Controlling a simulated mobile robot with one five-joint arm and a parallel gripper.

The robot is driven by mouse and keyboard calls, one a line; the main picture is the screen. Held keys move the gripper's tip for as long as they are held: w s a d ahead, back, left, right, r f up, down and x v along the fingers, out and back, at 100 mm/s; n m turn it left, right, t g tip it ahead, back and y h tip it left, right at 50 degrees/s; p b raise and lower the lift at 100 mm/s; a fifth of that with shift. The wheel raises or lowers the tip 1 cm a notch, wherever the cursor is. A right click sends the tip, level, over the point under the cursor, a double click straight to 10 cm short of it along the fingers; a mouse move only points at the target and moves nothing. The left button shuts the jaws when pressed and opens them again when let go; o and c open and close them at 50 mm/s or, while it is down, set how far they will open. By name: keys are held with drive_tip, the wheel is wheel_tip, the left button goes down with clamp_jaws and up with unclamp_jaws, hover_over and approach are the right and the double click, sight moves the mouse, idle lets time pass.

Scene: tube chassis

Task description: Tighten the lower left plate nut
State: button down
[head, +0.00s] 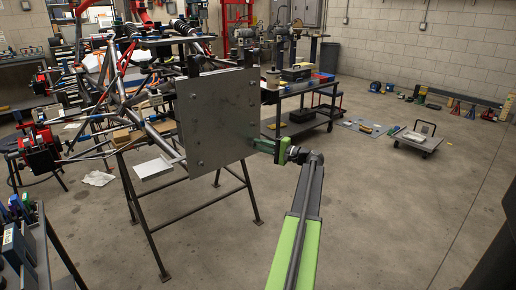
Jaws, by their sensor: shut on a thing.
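The grey metal plate (222,115) stands upright on the front of the tube chassis (150,75), with small nuts near its corners. The lower left plate nut (201,163) shows near the plate's bottom left corner, with nothing on it. My gripper (264,145) is at the plate's lower right edge, well to the right of that nut. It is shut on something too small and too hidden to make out. I cannot tell whether the gripper touches the plate.
The chassis rests on a dark stand (150,225) with splayed legs. A tool cart (295,95) stands behind the plate on the right. A small cart (22,245) is at the lower left. A low dolly (412,138) is farther right. The floor in front is clear.

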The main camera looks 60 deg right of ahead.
drive_tip(key=shift+a, duration=0.15)
drive_tip(key=c, duration=1.4)
unclamp_jaws()
drive_tip(key=shift+o, duration=0.2)
drive_tip(key=s+d, duration=0.1)
drive_tip(key=s, duration=1.6)
drive_tip(key=shift+s+d+f, duration=0.15)
drive_tip(key=shift+d+f, duration=0.05)
drive_tip(key=shift+f, duration=0.05)
